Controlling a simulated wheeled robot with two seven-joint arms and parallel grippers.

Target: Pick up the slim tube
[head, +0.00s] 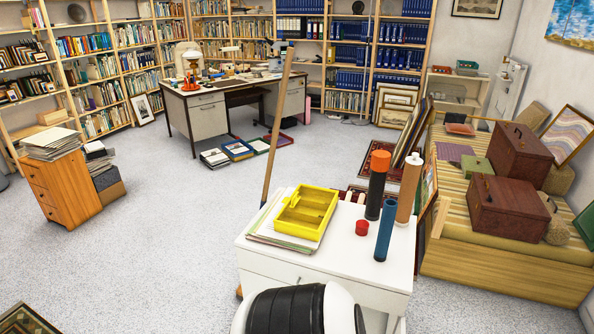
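Several tube-like objects stand upright on a white cabinet top (262,262) in the head view. A dark tube with an orange cap (376,190) stands near the back. A tan tube with a white cap (408,190) stands right beside it. A blue tube (385,232) stands in front of them, nearer the front right edge, and looks the slimmest, though the difference is small. A short red cap-like piece (361,228) sits left of the blue tube. Neither gripper is in view.
A yellow tray (306,214) lies on a stack of papers (262,232) on the cabinet's left. A wooden pole (281,120) rises behind it. Framed prints (427,200) lean close on the right, beside a bench with brown cases (508,210). Open carpet lies left.

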